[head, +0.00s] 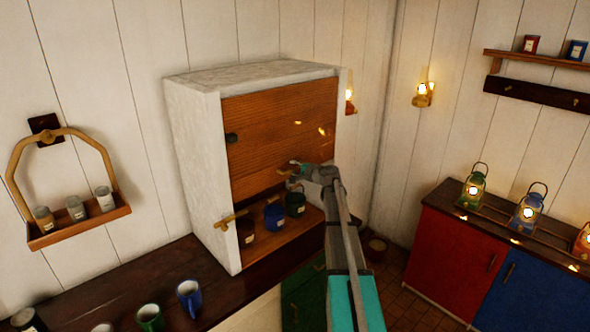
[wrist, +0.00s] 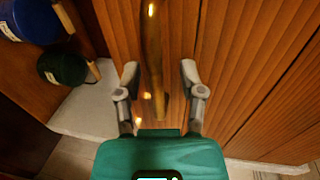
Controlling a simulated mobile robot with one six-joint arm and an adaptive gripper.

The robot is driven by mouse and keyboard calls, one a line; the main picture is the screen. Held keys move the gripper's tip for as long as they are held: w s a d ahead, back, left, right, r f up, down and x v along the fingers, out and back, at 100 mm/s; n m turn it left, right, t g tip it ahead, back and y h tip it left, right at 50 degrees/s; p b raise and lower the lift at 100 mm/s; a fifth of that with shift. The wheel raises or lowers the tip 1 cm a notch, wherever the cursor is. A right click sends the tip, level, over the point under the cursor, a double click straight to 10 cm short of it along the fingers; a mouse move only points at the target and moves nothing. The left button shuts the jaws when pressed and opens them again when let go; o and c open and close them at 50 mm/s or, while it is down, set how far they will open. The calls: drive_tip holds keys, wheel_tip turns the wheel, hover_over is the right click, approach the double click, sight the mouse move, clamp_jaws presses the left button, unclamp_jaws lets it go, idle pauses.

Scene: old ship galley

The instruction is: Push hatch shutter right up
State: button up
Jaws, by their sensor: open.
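The hatch shutter (head: 265,125) is a brown wooden panel in a white box-like cabinet. It covers the upper part of the front, and the lower part is open. My gripper (head: 292,174) is at the lower right part of the shutter, in front of it. In the wrist view my gripper (wrist: 158,72) is open. A slim wooden bar (wrist: 153,60), which looks like the shutter's handle, lies between the two fingers, with a gap on each side. The shutter planks (wrist: 250,70) fill the right of that view. In the head view my gripper hides much of the bar.
The white cabinet frame (head: 195,140) surrounds the shutter. More mugs, one blue (head: 190,299), stand on the dark counter (head: 165,275). Lanterns (head: 473,188) stand at right.

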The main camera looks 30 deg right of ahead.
drive_tip(key=shift+f+b, duration=14.9)
drive_tip(key=shift+f, duration=0.1)
drive_tip(key=shift+s, duration=0.15)
drive_tip(key=p+v, duration=0.3)
drive_tip(key=v, duration=1.2)
drive_tip(key=shift+s+r, duration=0.2)
drive_tip(key=shift+s, duration=0.1)
drive_tip(key=shift+d, duration=0.1)
